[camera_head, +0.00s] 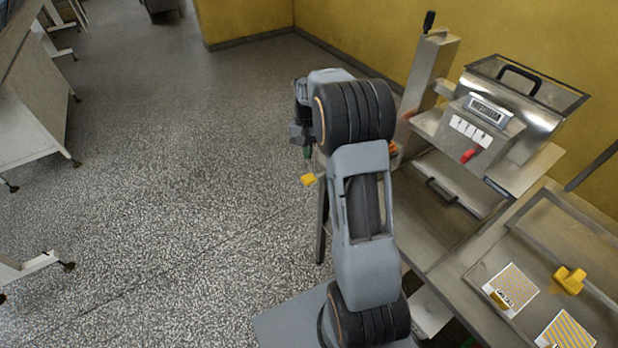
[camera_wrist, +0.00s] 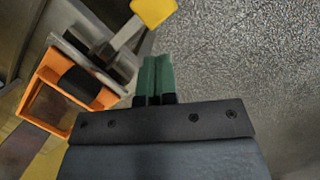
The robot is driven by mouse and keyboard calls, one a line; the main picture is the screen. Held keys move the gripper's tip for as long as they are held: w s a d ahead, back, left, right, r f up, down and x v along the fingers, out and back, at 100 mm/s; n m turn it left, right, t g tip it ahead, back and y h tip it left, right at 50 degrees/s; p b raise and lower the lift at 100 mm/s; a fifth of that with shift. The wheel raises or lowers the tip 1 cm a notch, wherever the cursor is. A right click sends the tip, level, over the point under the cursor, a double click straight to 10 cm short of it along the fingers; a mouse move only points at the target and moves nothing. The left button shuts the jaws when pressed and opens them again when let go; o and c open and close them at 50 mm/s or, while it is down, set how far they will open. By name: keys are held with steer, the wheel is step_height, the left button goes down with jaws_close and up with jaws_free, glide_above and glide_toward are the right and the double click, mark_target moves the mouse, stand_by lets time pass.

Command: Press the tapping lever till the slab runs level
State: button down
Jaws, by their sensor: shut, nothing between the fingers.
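The tapping lever shows in the wrist view as a pale arm (camera_wrist: 126,32) ending in a yellow pad (camera_wrist: 153,11). It comes out of an orange frame (camera_wrist: 42,82) with a dark block in it. In the head view the yellow pad (camera_head: 309,179) sticks out left of my arm, over the floor. My gripper (camera_wrist: 157,62) has green fingers, shut together and empty. The fingertips end just short of the pad in the wrist view and seem apart from it. In the head view a green fingertip (camera_head: 307,153) shows just above the pad. I cannot make out the slab.
A steel table (camera_head: 450,270) carries striped cards (camera_head: 511,290) and a yellow piece (camera_head: 570,280).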

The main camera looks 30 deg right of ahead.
steer(key=v, duration=0.9)
steer(key=shift+r, duration=0.3)
steer(key=shift+w+d, duration=0.1)
stand_by(0.9)
